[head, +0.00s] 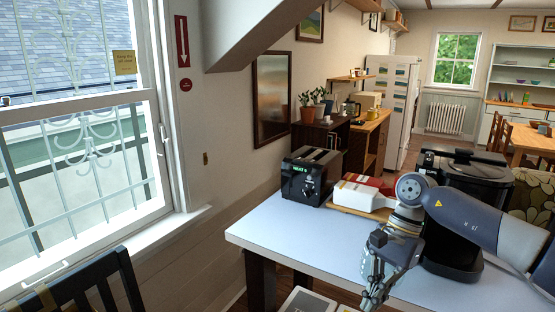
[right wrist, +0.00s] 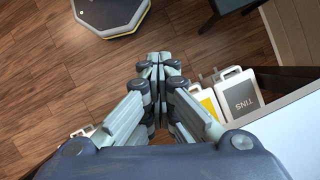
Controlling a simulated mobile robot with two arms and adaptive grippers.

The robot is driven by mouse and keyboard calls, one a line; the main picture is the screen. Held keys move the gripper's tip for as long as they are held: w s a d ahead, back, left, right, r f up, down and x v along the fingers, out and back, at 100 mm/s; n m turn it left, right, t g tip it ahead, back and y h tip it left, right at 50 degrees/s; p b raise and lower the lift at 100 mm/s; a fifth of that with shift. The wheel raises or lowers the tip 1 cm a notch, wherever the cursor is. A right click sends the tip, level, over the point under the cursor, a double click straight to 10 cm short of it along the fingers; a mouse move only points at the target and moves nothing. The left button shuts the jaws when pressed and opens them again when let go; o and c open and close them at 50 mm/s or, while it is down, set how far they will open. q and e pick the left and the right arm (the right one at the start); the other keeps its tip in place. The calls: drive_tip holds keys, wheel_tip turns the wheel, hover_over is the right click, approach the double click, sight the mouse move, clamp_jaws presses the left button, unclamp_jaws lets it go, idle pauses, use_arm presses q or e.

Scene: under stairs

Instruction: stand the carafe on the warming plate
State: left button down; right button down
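My right gripper (head: 373,292) hangs pointing down at the front edge of the pale table (head: 290,238) in the head view. In the right wrist view its fingertips (right wrist: 160,62) meet with nothing visible between them, over the floor. A large black machine (head: 468,172), which looks like a coffee maker, stands on the table at the right. My right arm covers much of its front, and I cannot make out a warming plate. A small dark jug-like shape (head: 352,108) stands on the far wooden counter; I cannot tell if it is the carafe. My left gripper is not in view.
A black toaster-like appliance (head: 312,176) with a green display stands at the table's far left corner. Beside it are a white box (head: 358,195) and a red item (head: 370,182). The table's front left is bare. Lidded bins, one marked TINS (right wrist: 238,98), stand below the table edge. A dark chair (head: 95,285) is at left.

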drive_tip(key=s+f+n+g+h, duration=0.1)
drive_tip(key=s+f+n+h, duration=0.1)
drive_tip(key=s+n, duration=0.6)
drive_tip(key=shift+s+a+n+g+h, duration=0.15)
drive_tip(key=shift+a+n+g+h, duration=0.25)
drive_tip(key=shift+n+h, duration=0.65)
drive_tip(key=shift+n+y, duration=0.25)
